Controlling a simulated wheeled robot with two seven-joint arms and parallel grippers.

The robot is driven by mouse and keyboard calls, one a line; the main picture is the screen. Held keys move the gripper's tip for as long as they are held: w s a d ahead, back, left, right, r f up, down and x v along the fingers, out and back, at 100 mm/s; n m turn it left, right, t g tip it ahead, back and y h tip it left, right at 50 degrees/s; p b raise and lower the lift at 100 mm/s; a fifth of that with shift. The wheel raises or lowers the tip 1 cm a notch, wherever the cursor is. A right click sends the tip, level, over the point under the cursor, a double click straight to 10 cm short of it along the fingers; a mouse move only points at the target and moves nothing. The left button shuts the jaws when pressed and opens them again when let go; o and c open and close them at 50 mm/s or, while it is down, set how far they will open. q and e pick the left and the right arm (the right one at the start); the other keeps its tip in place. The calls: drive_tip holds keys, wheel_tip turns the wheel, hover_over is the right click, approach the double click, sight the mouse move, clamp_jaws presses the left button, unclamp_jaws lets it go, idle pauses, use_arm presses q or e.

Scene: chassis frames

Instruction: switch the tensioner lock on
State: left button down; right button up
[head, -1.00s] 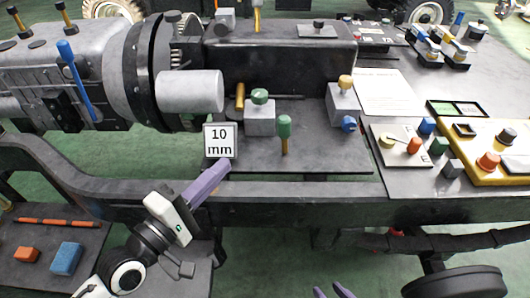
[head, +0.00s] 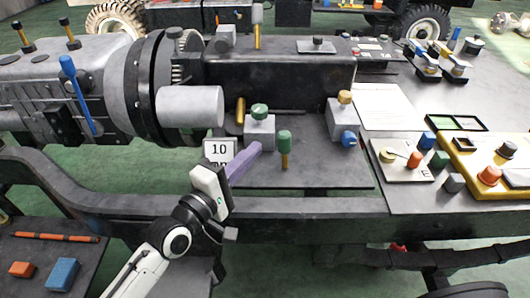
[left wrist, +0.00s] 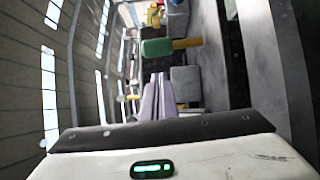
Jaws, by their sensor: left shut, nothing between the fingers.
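I cannot tell from a label which part is the tensioner lock. On the dark plate under the machine stands a green-capped lever (head: 284,138) with a brass stem; a green knob shows in the left wrist view (left wrist: 157,48). Behind it is a grey block (head: 259,134) with a round green knob (head: 259,111). To the right is another grey block (head: 341,119) with a yellow knob (head: 345,97) and a blue knob (head: 348,138). My left gripper (head: 255,149) is shut and empty, its purple fingers in front of the grey block, left of the lever. My right gripper is out of view.
A "10 mm" sign (head: 219,149) stands left of my fingers, partly covered by them. A large grey cylinder (head: 191,106) juts out above it. The chassis rail (head: 330,206) runs below the plate. Panels with coloured knobs (head: 404,160) are at the right.

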sight(286, 150)
use_arm(q)
drive_tip(key=shift+w+d+r, duration=0.1)
drive_tip(key=shift+w+d, duration=0.05)
drive_tip(key=shift+d, duration=1.5)
drive_tip(key=shift+r, duration=0.1)
